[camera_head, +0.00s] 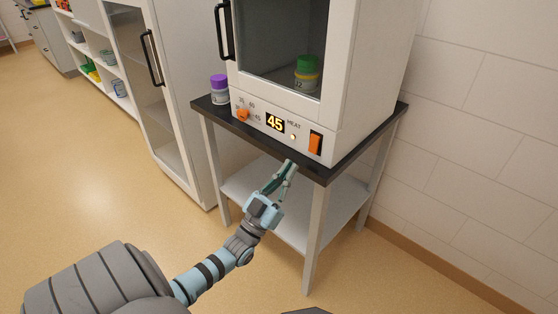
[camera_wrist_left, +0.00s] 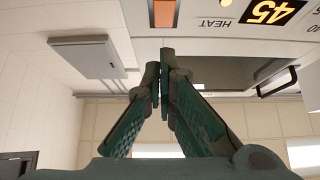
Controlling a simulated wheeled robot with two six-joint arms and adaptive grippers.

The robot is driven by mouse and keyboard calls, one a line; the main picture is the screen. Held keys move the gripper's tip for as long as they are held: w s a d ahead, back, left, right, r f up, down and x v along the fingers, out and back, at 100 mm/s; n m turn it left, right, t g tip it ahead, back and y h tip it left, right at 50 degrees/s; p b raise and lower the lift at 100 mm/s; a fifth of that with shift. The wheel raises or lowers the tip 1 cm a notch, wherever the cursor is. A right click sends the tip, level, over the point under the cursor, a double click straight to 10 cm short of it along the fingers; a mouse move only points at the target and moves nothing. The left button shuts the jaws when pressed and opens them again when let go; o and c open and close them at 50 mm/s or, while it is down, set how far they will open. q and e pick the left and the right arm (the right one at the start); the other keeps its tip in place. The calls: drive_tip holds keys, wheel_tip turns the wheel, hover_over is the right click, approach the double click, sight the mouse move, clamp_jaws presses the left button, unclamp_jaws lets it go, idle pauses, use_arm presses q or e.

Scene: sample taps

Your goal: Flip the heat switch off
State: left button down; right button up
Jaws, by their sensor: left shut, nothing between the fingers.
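The heat switch (camera_head: 315,142) is an orange rocker in a dark frame, at the lower right of the white oven's front panel. Beside it a small round lamp (camera_head: 292,137) looks lit, under the word HEAT. The switch also shows at the top edge of the left wrist view (camera_wrist_left: 165,10), partly cut off. My left gripper (camera_head: 290,166) is shut and empty, in front of the table edge, below and left of the switch and apart from it. Its fingertips meet in the left wrist view (camera_wrist_left: 164,62). My right gripper is not in view.
The oven (camera_head: 372,60) stands on a dark-topped table (camera_head: 335,172) with a lower shelf. Its display (camera_head: 275,123) reads 45, beside an orange knob (camera_head: 243,115). A purple-lidded jar (camera_head: 219,90) stands left; a green-lidded jar (camera_head: 306,75) is inside. Floor at left is clear.

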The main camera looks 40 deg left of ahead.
sight(316, 141)
use_arm(q)
drive_tip(key=w, duration=0.2)
drive_tip(key=w+b, duration=0.1)
drive_tip(key=w, duration=0.1)
drive_tip(key=w+b, duration=0.1)
drive_tip(key=w, duration=0.1)
drive_tip(key=shift+r, duration=0.5)
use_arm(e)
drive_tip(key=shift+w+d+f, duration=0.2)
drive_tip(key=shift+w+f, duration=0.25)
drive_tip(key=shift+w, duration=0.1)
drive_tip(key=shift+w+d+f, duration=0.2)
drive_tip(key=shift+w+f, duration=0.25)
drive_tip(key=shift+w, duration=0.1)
use_arm(q)
drive_tip(key=f+t+b, duration=0.1)
drive_tip(key=b, duration=0.3)
drive_tip(key=shift+w+f, duration=0.15)
drive_tip(key=shift+w, duration=0.25)
drive_tip(key=shift+r, duration=0.4)
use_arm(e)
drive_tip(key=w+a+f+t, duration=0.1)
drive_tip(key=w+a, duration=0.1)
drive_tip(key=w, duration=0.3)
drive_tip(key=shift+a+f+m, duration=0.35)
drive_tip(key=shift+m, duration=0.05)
